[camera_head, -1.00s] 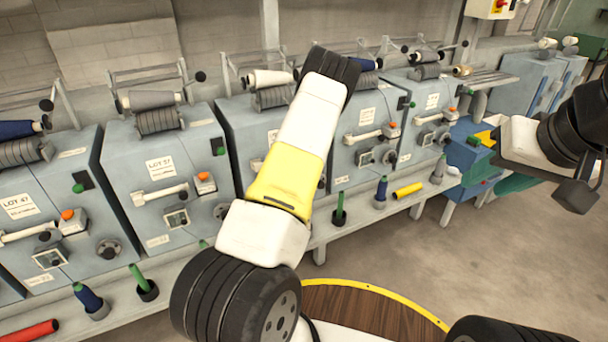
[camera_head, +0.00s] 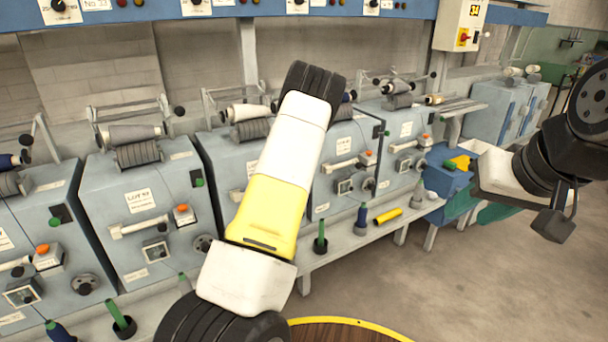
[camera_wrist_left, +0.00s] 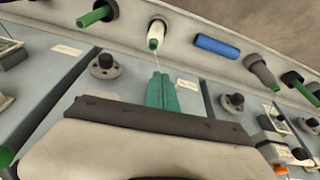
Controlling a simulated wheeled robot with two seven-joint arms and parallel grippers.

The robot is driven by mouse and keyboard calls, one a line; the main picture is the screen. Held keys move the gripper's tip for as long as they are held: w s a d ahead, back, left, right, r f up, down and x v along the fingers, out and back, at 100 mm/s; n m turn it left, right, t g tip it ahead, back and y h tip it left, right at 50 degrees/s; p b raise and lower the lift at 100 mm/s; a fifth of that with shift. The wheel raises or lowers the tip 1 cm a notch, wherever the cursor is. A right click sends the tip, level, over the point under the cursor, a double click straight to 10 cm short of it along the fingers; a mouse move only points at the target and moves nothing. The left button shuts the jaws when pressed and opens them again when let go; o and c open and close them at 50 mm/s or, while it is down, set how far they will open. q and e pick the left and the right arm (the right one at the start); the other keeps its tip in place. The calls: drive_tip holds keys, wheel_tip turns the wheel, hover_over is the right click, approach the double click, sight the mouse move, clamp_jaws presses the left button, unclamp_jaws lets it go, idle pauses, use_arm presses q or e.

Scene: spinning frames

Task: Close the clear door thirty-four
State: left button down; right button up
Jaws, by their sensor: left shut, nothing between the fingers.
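A cream control box (camera_head: 460,24) with a lit "34" display and a red switch on a yellow plate hangs at the top right of the head view. I cannot make out a clear door on it; its top is cut off. My left arm (camera_head: 280,180), with a yellow band, rises through the middle of the head view, and its gripper is hidden there. In the left wrist view my left gripper (camera_wrist_left: 161,92) shows teal fingers shut together, empty. My right gripper (camera_head: 494,206) is at the right, well below the box; its fingers are partly hidden.
A row of grey-blue winding machines (camera_head: 137,215) with bobbins on top runs along the wall. A shelf (camera_head: 345,240) in front holds several upright bobbins and a yellow tube (camera_head: 388,216). A blue rail (camera_head: 340,8) with knobs crosses above. The floor (camera_head: 480,285) at right is clear.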

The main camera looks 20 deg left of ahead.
use_arm(q)
drive_tip(key=v, duration=1.4)
drive_tip(key=s+d+r+m+t+h, duration=0.15)
drive_tip(key=s+d+r, duration=0.25)
drive_tip(key=s+r, duration=0.4)
drive_tip(key=s+d+r+m+h, duration=0.3)
drive_tip(key=s+d+r, duration=0.2)
drive_tip(key=s+r, duration=0.35)
drive_tip(key=s+d+r+m+t, duration=0.1)
drive_tip(key=s+d+r+m, duration=0.1)
drive_tip(key=s, duration=0.6)
drive_tip(key=s+d+r+m+t, duration=0.1)
drive_tip(key=s+m, duration=0.3)
drive_tip(key=s, duration=0.5)
drive_tip(key=shift+d+r, duration=0.6)
drive_tip(key=shift+r, duration=0.3)
drive_tip(key=shift+t, duration=0.25)
